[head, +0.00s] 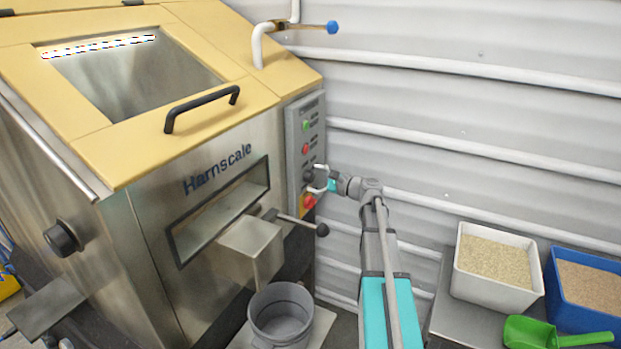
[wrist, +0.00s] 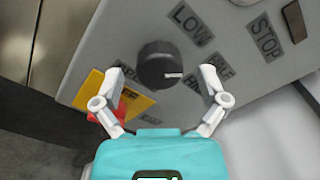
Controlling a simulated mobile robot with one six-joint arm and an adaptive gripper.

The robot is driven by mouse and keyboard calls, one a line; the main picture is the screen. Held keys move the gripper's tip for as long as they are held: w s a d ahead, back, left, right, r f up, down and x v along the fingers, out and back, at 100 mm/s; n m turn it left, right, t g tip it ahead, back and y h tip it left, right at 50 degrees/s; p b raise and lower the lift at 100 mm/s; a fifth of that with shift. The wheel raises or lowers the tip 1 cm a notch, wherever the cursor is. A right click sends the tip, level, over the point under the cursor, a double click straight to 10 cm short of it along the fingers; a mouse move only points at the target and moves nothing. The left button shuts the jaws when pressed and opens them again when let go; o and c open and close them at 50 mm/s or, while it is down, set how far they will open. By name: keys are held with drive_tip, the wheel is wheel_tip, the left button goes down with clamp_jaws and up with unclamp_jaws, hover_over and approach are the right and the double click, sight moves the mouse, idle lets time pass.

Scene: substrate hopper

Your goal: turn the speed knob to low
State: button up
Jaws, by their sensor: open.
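The speed knob (wrist: 158,65) is round and black, on a grey panel. Its short white mark points right in the wrist view. A LOW label (wrist: 190,22) lies above and to the right of it. Another label to the right is partly covered by a finger. My gripper (wrist: 161,76) is open, with one white finger on each side of the knob; I see no clear contact. In the head view my gripper (head: 321,179) is at the control panel (head: 305,130) on the hopper's right side. The knob is hard to make out there.
A red emergency button (wrist: 105,112) on a yellow plate sits close to the left finger. Green (head: 306,124) and red (head: 305,148) buttons are higher on the panel. A black-knobbed lever (head: 322,230) sticks out below. The corrugated wall (head: 450,110) is close on the right.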

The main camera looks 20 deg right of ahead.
drive_tip(key=shift+w+a, duration=0.4)
drive_tip(key=shift+w, duration=0.1)
drive_tip(key=c, duration=1)
drive_tip(key=shift+d, duration=0.1)
drive_tip(key=shift+c, duration=0.7)
drive_tip(key=shift+n, duration=0.4)
drive_tip(key=n, duration=0.8)
